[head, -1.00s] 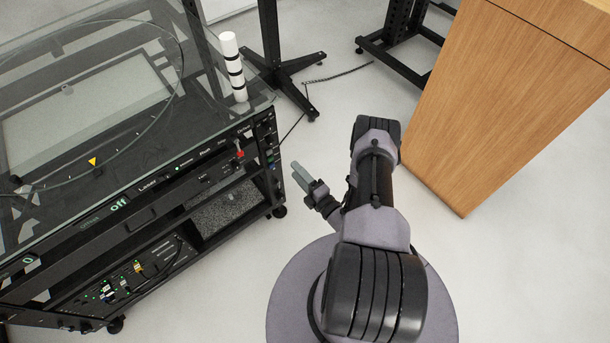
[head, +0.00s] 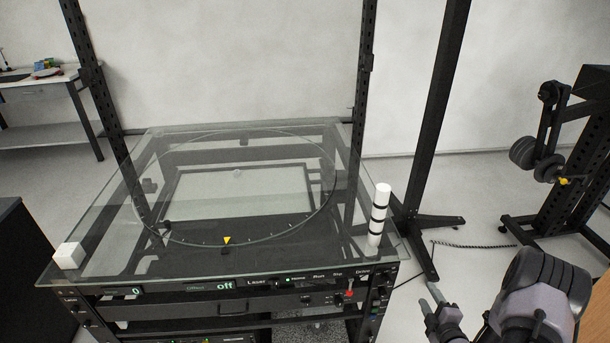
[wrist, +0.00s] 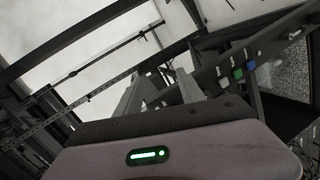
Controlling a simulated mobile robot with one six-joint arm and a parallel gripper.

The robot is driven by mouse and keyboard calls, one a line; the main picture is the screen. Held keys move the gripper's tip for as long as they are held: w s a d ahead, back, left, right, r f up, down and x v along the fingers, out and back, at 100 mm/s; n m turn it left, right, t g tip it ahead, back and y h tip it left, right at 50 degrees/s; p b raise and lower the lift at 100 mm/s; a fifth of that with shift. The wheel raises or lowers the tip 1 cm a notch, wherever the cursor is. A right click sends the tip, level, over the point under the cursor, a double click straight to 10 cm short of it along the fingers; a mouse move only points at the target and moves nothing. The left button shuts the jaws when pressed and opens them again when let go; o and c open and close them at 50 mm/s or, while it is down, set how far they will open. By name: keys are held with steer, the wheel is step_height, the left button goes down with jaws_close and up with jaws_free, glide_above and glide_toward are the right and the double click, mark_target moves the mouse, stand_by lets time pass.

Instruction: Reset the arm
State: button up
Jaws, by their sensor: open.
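My gripper (head: 436,300) shows at the lower right of the head view, beside the right front corner of the glass-topped turntable rig. It is open, and I see nothing between its fingers. In the wrist view its two grey fingers (wrist: 157,98) stand apart, with the rig's control panel (wrist: 238,72) and its coloured buttons beyond. My arm is folded at the lower right of the head view, apart from the rig.
The rig's glass top (head: 110,215) bears a white cube (head: 69,256) at its left front and a white cylinder with black bands (head: 379,212) at its right. A black stand (head: 430,218) is behind my gripper. A wooden surface (head: 594,312) lies at the lower right edge.

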steer(key=w+r+m+g+h, duration=0.1)
steer(key=w+r+m, duration=0.25)
steer(key=r, duration=0.45)
steer(key=s+a+r+m+g+h, duration=0.1)
steer(key=a+r+m+g, duration=0.2)
steer(key=r, duration=0.7)
steer(key=s+a+r+m+g, duration=0.1)
steer(key=a+r+m, duration=0.4)
steer(key=r, duration=0.5)
steer(key=s+a+r+m+g+y, duration=0.2)
steer(key=s+a+r+m, duration=0.1)
steer(key=s+a, duration=0.8)
steer(key=s+a+r+m+g+y, duration=0.1)
steer(key=s+a+r+m+y, duration=0.2)
steer(key=s+a, duration=0.8)
steer(key=s+r+m, duration=0.1)
steer(key=s+r, duration=0.1)
steer(key=s, duration=0.2)
steer(key=shift+s+a+g, duration=0.2)
steer(key=shift+s+g, duration=0.15)
steer(key=shift+g, duration=0.05)
